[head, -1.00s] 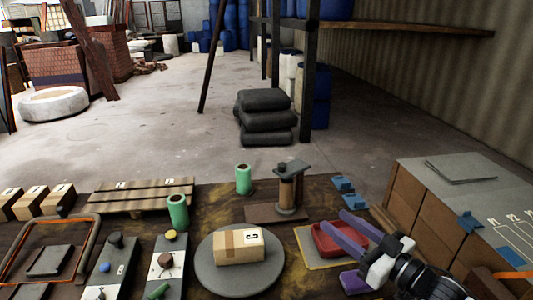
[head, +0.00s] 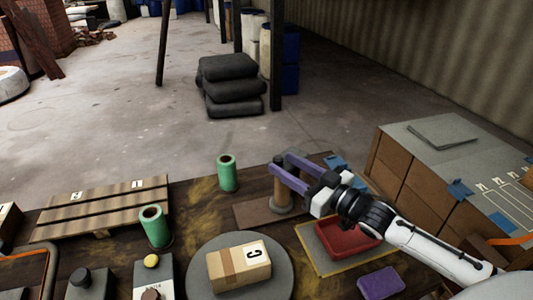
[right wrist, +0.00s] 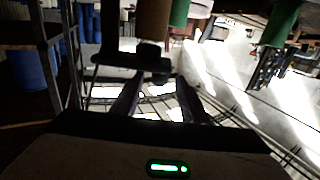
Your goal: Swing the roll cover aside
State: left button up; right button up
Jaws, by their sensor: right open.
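The roll stand is on the worktable right of centre. Its brown roll (head: 280,192) stands upright on a wooden base. The dark flat cover (head: 321,159) lies over the roll, partly hidden behind my right gripper (head: 280,162). The purple fingers are open and empty at the cover's height. In the right wrist view the cover (right wrist: 118,59) and roll (right wrist: 153,20) appear ahead of the fingers. A dark round knob (right wrist: 160,78) on the cover shows between the fingertips; I cannot tell whether they touch it. My left gripper is out of view.
A green cylinder (head: 227,173) stands left of the roll, another (head: 155,227) farther left. Box C (head: 239,265) sits on a round grey disc. A red tray (head: 346,240) lies under my right arm. A purple block (head: 380,283) lies nearer.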

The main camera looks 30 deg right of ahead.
jog(key=x, duration=0.7)
jog(key=shift+w, duration=0.15)
grip_shut()
